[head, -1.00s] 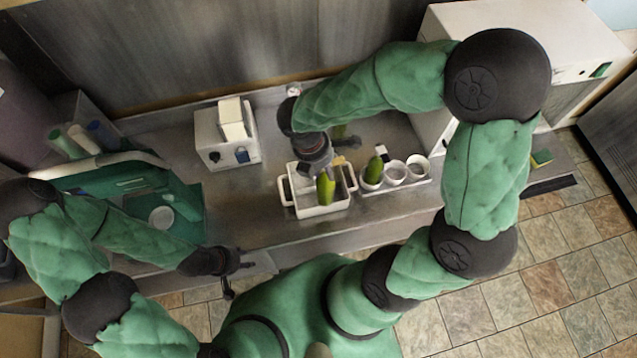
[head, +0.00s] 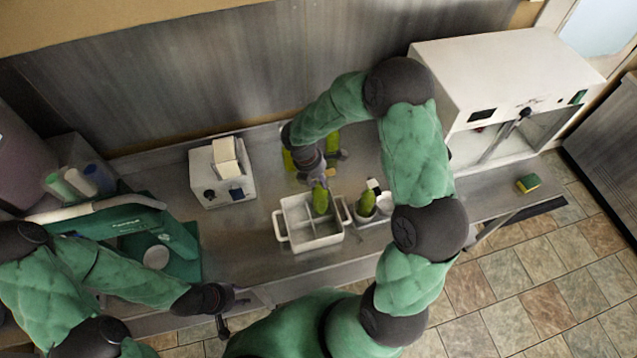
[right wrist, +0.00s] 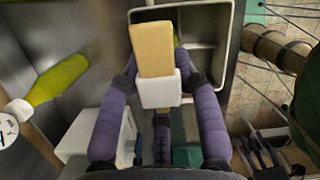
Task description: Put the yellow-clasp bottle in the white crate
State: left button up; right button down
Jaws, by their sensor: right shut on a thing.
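The white crate (head: 283,238), divided into compartments, stands on the steel counter in the head view. It also shows behind the fingers in the right wrist view (right wrist: 232,55). My right gripper (head: 318,178) is shut on the top of a green bottle (head: 320,203) over the crate's far right compartment. I cannot tell whether the bottle touches the crate floor. In the right wrist view, the purple fingers (right wrist: 158,92) grip its white top, which carries a yellow clasp (right wrist: 153,48); most of its body is hidden. My left gripper (head: 234,307) is open and empty near the counter's front edge.
Another green bottle (head: 366,204) stands in a white holder right of the crate, partly hidden by my arm. More green bottles (head: 289,160) are behind my right gripper.

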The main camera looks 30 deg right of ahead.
aim_at(320, 194)
jog(key=shift+w+d+f, duration=0.15)
jog(key=shift+w+f, duration=0.05)
jog(key=shift+f, duration=0.1)
notch_tip(320, 194, down, 3)
jog(key=shift+w+f+p, duration=0.1)
jog(key=shift+p, duration=0.3)
jog(key=shift+f, duration=0.15)
jog(key=c, duration=0.9)
grip_release()
